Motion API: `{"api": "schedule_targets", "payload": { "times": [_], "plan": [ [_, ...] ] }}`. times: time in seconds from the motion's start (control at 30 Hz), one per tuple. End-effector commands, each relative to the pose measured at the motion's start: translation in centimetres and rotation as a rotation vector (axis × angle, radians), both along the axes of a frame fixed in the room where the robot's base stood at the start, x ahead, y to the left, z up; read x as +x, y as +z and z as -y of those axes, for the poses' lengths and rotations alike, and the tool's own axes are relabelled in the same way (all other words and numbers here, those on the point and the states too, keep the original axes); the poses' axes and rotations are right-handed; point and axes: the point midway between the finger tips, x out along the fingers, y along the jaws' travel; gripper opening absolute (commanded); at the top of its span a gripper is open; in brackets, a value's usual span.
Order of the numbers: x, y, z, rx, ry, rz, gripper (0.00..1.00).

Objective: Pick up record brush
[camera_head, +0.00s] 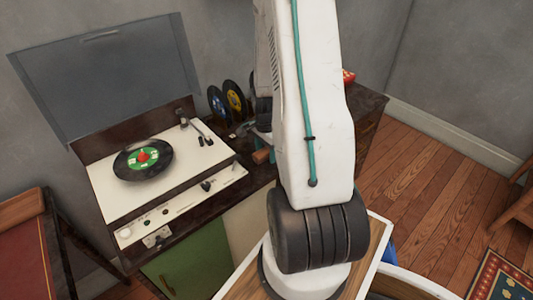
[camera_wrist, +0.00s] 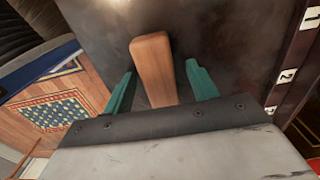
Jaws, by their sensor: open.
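The record brush, with a wooden body (camera_wrist: 154,62), lies on the dark cabinet top in the wrist view. Its near end runs down between the two teal fingers of my gripper (camera_wrist: 160,88). The fingers are open, one on each side of it, with a gap visible on both sides. The near end of the brush is hidden behind the gripper body. In the head view a small brown part of the brush (camera_head: 261,156) shows beside my arm. My arm hides most of that area.
A record player (camera_head: 165,170) with its lid raised and a green-labelled record (camera_head: 143,158) stands on the left. Upright records (camera_head: 233,98) stand behind. A dark cabinet top (camera_wrist: 225,45) surrounds the brush.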

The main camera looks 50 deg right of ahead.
Motion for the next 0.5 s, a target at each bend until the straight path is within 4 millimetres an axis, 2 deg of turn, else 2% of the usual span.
{"api": "schedule_targets", "payload": {
  "times": [0.07,0.23,0.27,0.5],
  "plan": [
    [0.01,0.03,0.00,0.000,0.000,0.000,0.58],
    [0.00,0.05,-0.01,0.000,0.000,0.000,0.14],
    [0.00,0.05,-0.01,0.000,0.000,0.000,0.09],
    [0.01,0.07,-0.01,0.000,0.001,0.000,0.10]
  ]
}}
